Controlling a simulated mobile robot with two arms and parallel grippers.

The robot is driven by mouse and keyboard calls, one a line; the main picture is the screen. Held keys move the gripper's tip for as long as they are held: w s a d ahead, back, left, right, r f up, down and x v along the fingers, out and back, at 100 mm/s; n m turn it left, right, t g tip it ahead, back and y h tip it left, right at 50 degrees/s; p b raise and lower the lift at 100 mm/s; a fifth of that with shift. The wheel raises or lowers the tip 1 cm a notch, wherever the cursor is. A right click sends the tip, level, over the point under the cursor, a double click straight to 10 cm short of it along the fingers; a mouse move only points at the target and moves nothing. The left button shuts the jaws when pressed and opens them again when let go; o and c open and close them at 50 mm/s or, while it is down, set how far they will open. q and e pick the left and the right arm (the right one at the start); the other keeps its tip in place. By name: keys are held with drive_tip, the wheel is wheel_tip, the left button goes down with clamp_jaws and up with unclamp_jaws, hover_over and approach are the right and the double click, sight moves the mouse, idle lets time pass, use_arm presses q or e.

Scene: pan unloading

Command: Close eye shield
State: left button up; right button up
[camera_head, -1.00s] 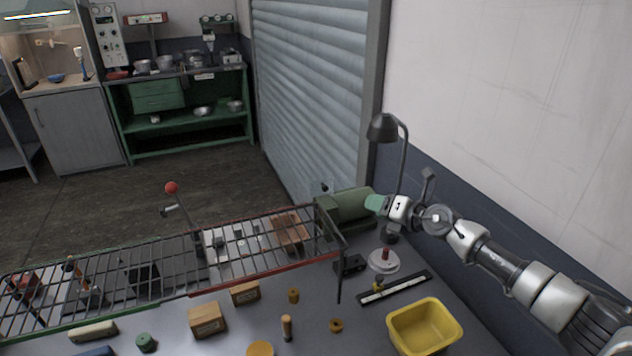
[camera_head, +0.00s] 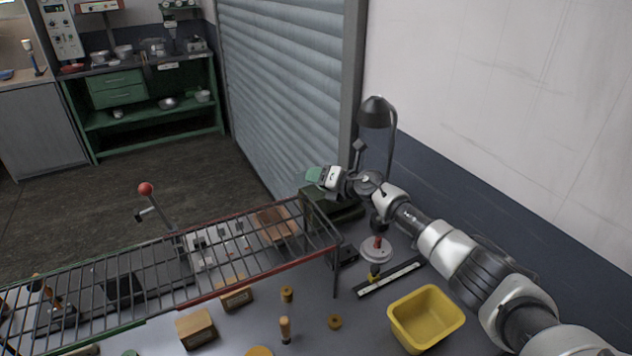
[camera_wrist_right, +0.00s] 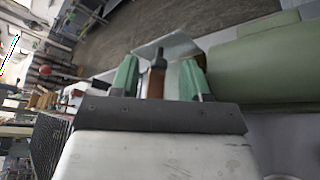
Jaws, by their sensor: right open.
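A green machine (camera_head: 330,213) stands at the back right of the bench; its rounded green body (camera_wrist_right: 265,70) fills the right of the right wrist view. A clear, pale pane (camera_wrist_right: 178,44), which looks like the eye shield, shows just beyond my fingertips. My right gripper (camera_head: 314,176) is open, above the machine. In the wrist view its green fingers (camera_wrist_right: 160,78) stand either side of a dark-topped brown post; I cannot tell whether they touch it. My left gripper is out of view.
A wire rack (camera_head: 200,264) with a red front rail spans the bench left of the machine. A black lamp (camera_head: 376,112) stands behind my right arm. A yellow bin (camera_head: 426,318), a round pale base (camera_head: 376,251) and small wooden parts lie in front.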

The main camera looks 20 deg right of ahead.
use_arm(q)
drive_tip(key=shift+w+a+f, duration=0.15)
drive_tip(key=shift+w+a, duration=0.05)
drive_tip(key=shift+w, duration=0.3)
use_arm(e)
drive_tip(key=shift+w+a+f, duration=0.15)
drive_tip(key=shift+w+a, duration=0.15)
drive_tip(key=shift+w, duration=0.1)
